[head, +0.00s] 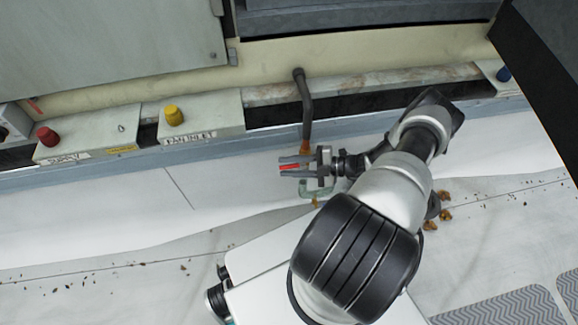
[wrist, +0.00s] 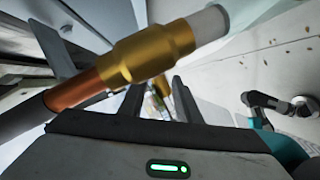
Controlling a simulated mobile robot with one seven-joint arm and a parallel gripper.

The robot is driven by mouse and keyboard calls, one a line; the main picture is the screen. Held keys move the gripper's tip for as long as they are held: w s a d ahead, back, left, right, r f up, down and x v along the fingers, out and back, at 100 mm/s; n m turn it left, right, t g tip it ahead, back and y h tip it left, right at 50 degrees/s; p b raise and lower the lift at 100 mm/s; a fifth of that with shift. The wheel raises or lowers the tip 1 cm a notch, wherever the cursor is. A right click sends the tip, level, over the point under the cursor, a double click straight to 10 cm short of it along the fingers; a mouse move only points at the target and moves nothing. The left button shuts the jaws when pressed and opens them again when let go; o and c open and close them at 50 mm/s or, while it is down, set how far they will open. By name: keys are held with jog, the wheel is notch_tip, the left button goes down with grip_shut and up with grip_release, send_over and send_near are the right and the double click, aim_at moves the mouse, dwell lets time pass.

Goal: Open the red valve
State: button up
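A small red handle (head: 290,168), apparently the red valve's, shows in the head view below the dark bent pipe (head: 305,105) with its copper end. My gripper (head: 283,166) points left there, one finger above and one below the handle. The fingers look apart, with the red part between them; firm contact cannot be made out. In the wrist view, a brass fitting (wrist: 150,52) on a copper pipe (wrist: 75,92) crosses in front of my gripper (wrist: 158,95), whose fingers stand apart. The red handle cannot be made out there; the fitting hides part of the space between the fingers.
A white box with a red knob (head: 47,136) and one with a yellow knob (head: 173,115) stand along the wall at left. A blue knob (head: 503,74) is at far right. A pale hooked pipe (head: 306,190) lies just below my gripper. The white floor left of it is mostly clear.

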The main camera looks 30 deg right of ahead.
grip_shut()
jog(key=shift+r, duration=0.1)
jog(key=shift+f+n+g+h+p, duration=0.35)
jog(key=shift+g+h+p, duration=0.15)
jog(key=shift+h+p, duration=0.5)
jog(key=shift+d+f+h, duration=0.15)
jog(key=shift+f+h, duration=0.25)
jog(key=shift+f, duration=0.2)
grip_release()
